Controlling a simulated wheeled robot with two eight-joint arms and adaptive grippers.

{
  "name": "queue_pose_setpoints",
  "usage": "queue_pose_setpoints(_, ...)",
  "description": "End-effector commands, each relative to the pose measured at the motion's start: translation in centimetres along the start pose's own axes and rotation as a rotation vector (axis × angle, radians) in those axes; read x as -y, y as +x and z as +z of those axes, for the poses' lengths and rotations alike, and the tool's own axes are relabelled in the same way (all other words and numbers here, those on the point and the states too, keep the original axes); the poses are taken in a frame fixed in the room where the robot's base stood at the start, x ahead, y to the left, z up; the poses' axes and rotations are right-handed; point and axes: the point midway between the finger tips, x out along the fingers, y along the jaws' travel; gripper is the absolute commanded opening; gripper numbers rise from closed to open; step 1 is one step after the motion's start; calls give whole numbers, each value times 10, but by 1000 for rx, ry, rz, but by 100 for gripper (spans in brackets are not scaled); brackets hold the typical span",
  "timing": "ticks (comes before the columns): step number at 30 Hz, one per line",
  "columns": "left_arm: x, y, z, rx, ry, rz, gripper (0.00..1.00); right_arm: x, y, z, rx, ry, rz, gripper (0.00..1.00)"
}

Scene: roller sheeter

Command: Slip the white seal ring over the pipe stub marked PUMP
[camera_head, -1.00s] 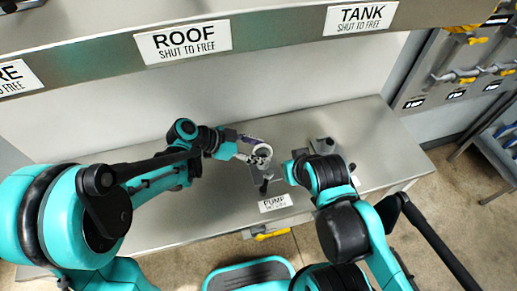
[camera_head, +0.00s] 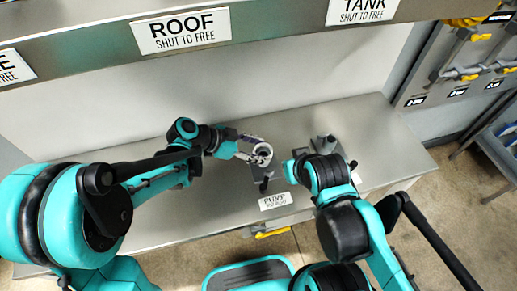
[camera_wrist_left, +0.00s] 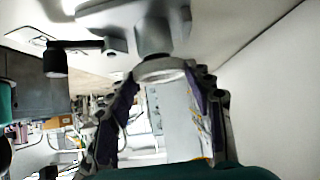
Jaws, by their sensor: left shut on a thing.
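The white seal ring (camera_head: 263,150) is at the tips of my left gripper (camera_head: 254,151), which is shut on it. In the left wrist view the ring (camera_wrist_left: 162,69) sits between the two dark fingers, right at the open end of a grey pipe stub (camera_wrist_left: 153,36). I cannot tell whether it is around the stub or only against its end. In the head view the ring and gripper largely cover the stub above the PUMP sign (camera_head: 275,201). My right arm comes in at the right; its fingers are hidden.
A dark lever (camera_head: 264,185) stands in front of the ring, near the sign. A second grey fitting (camera_head: 325,143) stands to the right, close to my right arm. The steel bench (camera_head: 215,215) is bare at the left. A shelf edge with ROOF (camera_head: 181,31) and TANK signs runs above.

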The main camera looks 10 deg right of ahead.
Motion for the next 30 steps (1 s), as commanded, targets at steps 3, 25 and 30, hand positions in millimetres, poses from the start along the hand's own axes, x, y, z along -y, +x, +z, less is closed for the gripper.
queue_pose_setpoints(3, 0, 0, 1, 0, 0, 0, 28, 0, 1, 1, 0, 0, 0, 0)
queue_pose_setpoints(25, 0, 7, 9, 0, 0, 0, 28, 0, 10, 7, 0, 0, 0, 0)
queue_pose_setpoints(30, 0, 10, 13, 0, 0, 0, 28, 0, 13, 9, 0, 0, 0, 0)
